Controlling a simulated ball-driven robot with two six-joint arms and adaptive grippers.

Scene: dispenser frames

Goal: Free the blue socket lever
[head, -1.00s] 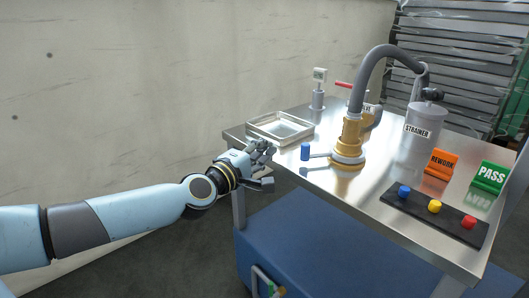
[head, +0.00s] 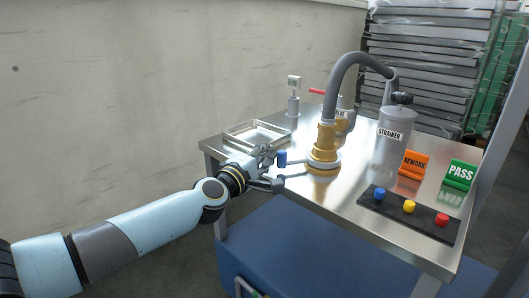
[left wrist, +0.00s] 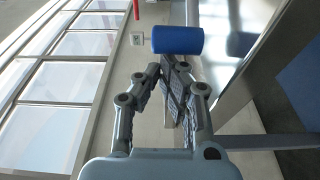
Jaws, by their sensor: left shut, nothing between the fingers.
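The blue lever knob (head: 282,158) sits at the left end of a short metal lever. The lever joins the base of the brass socket (head: 325,140), into which a grey hose runs down. My left gripper (head: 267,154) is shut and empty just left of the knob, close to the table's front-left edge. In the left wrist view the blue knob (left wrist: 178,40) lies just beyond the fingertips (left wrist: 178,72), with no grip on it; I cannot tell whether they touch. My right gripper is in neither view.
A metal tray (head: 228,136) stands behind my left gripper. A strainer canister (head: 392,150), orange REWORK sign (head: 413,165), green PASS sign (head: 459,175) and black button panel (head: 425,222) are to the right. A red-handled valve (head: 318,91) stands behind the socket.

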